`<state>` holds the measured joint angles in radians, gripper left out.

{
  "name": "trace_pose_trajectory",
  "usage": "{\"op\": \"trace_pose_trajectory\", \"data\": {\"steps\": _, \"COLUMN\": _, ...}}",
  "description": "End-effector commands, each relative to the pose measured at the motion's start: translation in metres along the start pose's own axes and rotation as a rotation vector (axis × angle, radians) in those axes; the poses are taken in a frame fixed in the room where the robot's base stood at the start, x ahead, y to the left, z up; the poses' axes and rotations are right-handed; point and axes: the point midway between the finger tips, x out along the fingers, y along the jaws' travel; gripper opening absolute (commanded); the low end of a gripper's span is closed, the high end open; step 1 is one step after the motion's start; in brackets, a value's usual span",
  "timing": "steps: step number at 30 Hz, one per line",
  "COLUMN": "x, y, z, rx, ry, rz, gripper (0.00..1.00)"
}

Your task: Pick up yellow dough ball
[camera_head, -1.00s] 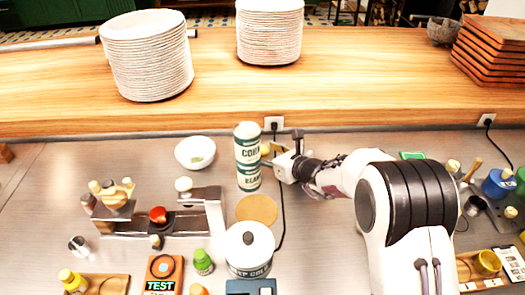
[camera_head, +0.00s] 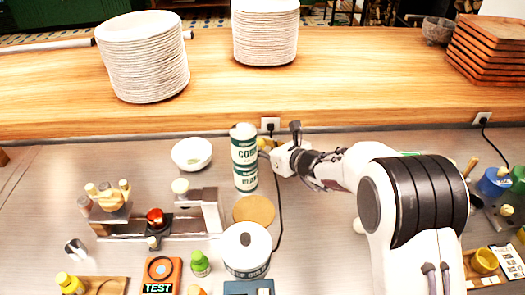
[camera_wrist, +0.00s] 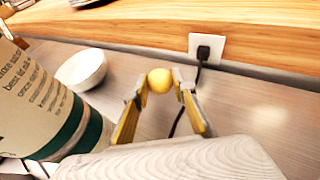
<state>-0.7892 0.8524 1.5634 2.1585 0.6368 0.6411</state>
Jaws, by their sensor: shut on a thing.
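The yellow dough ball (camera_wrist: 160,80) is small and round. In the wrist view it sits between the two fingertips of my gripper (camera_wrist: 158,84), which is shut on it. In the head view my gripper (camera_head: 270,148) is just right of the tall stacked cans, and the ball is mostly hidden there. The ball appears held above the grey counter.
The tall green and white cans (camera_head: 244,158) stand close to my gripper's left and fill the wrist view's left side. A white bowl (camera_head: 192,154) is farther left. A wall socket (camera_wrist: 206,48) with a black cable is behind. A round lidded pot (camera_head: 247,250) stands in front.

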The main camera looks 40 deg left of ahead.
Motion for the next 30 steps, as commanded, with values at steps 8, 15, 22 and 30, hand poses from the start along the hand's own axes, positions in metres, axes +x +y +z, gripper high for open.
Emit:
{"op": "trace_pose_trajectory", "data": {"steps": 8, "x": -0.016, "y": 0.0, "z": 0.04, "rx": -0.003, "ry": -0.002, "rz": -0.001, "gripper": 0.06}}
{"op": "trace_pose_trajectory", "data": {"steps": 15, "x": -0.025, "y": 0.0, "z": 0.061, "rx": -0.001, "ry": -0.001, "rz": 0.0, "gripper": 0.06}}
{"op": "trace_pose_trajectory", "data": {"steps": 22, "x": -0.027, "y": 0.0, "z": 0.065, "rx": 0.0, "ry": 0.0, "rz": -0.001, "gripper": 0.06}}
{"op": "trace_pose_trajectory", "data": {"steps": 30, "x": -0.027, "y": 0.0, "z": 0.065, "rx": 0.0, "ry": 0.0, "rz": -0.001, "gripper": 0.06}}
